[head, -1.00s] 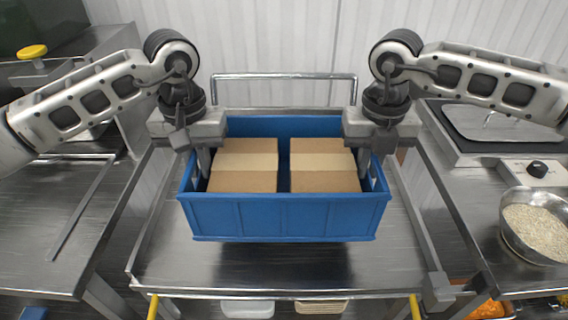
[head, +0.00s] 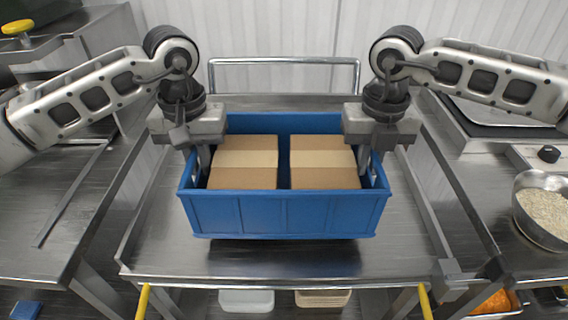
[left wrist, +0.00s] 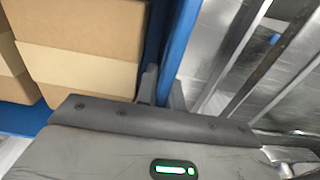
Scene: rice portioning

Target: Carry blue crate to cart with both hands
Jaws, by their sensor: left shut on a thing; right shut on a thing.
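The blue crate (head: 284,213) is in the middle of the head view, with two brown cardboard boxes (head: 243,163) (head: 322,163) inside it. It appears over the top of the steel cart (head: 285,262); I cannot tell whether it touches it. My left gripper (head: 200,165) is shut on the crate's left side wall. In the left wrist view its fingers (left wrist: 162,88) straddle the blue wall (left wrist: 178,40), with a cardboard box beside it. My right gripper (head: 366,165) is shut on the crate's right side wall. Its fingertips are partly hidden by the wall.
Steel counters stand to the left (head: 45,215) and right of the cart. A metal bowl of rice (head: 545,212) is at the right. The cart's push rail (head: 285,62) is at the back, before a white wall. The cart top is bare around the crate.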

